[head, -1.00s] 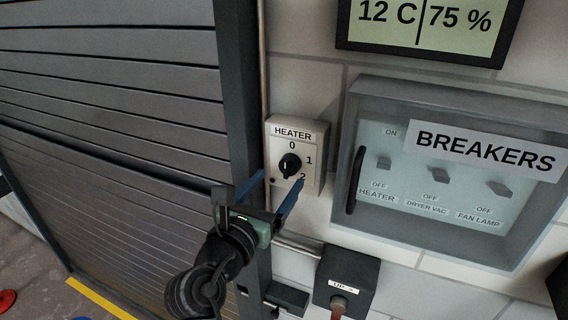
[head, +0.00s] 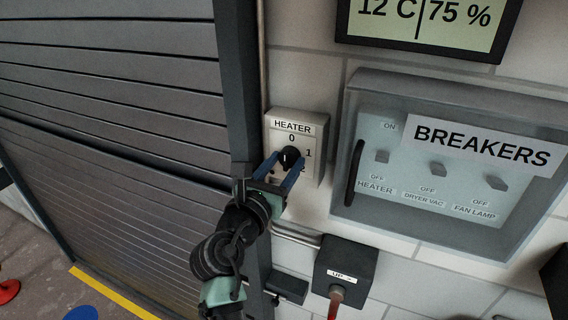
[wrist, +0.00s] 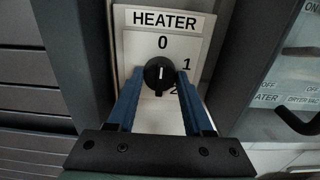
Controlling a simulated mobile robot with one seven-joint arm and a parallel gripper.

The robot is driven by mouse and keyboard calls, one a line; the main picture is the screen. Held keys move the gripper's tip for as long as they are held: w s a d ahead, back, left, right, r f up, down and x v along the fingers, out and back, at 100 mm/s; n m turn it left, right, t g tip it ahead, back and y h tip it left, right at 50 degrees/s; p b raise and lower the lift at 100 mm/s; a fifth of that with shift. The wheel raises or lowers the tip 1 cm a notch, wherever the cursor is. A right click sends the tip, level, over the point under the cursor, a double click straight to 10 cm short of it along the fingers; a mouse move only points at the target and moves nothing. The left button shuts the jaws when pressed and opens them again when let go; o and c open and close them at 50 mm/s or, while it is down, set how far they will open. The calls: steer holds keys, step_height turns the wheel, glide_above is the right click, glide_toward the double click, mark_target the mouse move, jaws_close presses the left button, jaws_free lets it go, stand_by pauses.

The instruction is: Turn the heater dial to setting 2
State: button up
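The heater dial (head: 289,157) is a round black knob on a white plate (head: 314,137) marked HEATER, with 0 at the top and 1 at the right. The 2 below the 1 is partly covered by a finger.
A grey-framed breaker box (head: 352,110) with a black handle (head: 355,177) is right of the plate. A dark control box (head: 346,268) with a red lever sits below. A slatted shutter (head: 110,95) and its frame stand close on the left.

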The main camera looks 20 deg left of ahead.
jaws_close()
